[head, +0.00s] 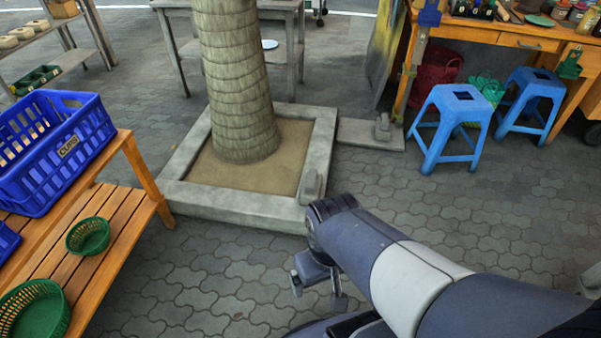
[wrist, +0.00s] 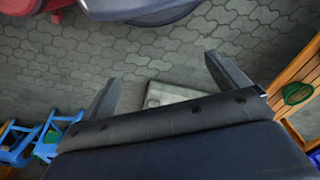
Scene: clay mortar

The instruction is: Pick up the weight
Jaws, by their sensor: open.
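Two small grey blocks with raised tops look like weights. One weight (head: 312,185) sits on the near right corner of the stone planter rim (head: 235,207). The other weight (head: 383,126) sits on a low stone slab (head: 357,134) to the right of the planter. My gripper (head: 318,290) hangs in front of the planter corner, over the paving, apart from both weights. It is open and empty. In the wrist view my gripper's fingers (wrist: 165,82) are spread wide, with pale stone partly showing behind its body. I cannot make out a weight in that view.
A tree trunk (head: 236,80) rises from the planter. An orange slatted bench (head: 115,215) with a blue crate (head: 55,150) and green baskets (head: 88,236) stands at left. Blue stools (head: 455,110) and an orange workbench (head: 510,38) stand at right. The paving between is clear.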

